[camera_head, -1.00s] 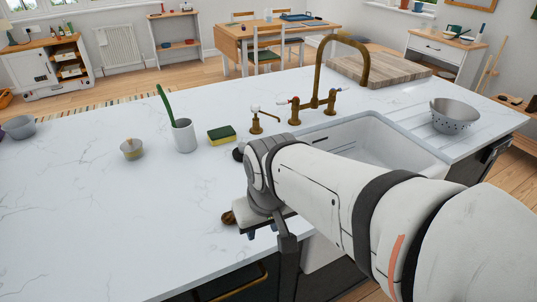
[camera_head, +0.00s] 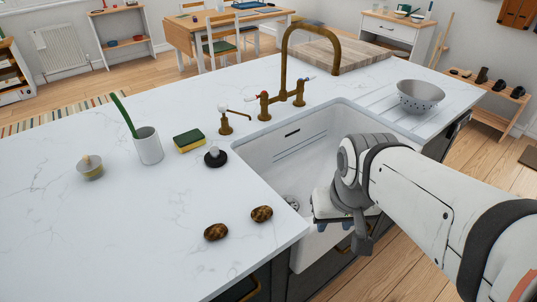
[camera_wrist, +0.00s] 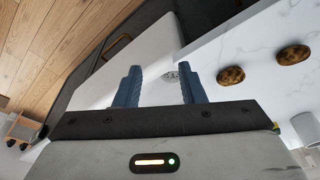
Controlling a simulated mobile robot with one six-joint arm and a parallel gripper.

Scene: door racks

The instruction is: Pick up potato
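Two brown mottled potatoes lie close together on the white counter near its front edge, left of the sink: a left potato (camera_head: 216,232) and a right potato (camera_head: 262,213). In the wrist view they show at the right, one potato (camera_wrist: 231,75) nearer the fingers and another potato (camera_wrist: 293,55) farther right. My gripper (camera_head: 335,226) is over the front edge of the sink, right of both potatoes and apart from them. In the wrist view my gripper (camera_wrist: 160,86) has its two blue fingers spread wide with nothing between them.
The white sink (camera_head: 275,160) lies between the potatoes and a grey colander (camera_head: 420,96). A brass faucet (camera_head: 290,85), black-based stopper (camera_head: 215,157), sponge (camera_head: 189,141), white cup (camera_head: 148,146) and small pot (camera_head: 90,167) stand behind. The counter's left front is clear.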

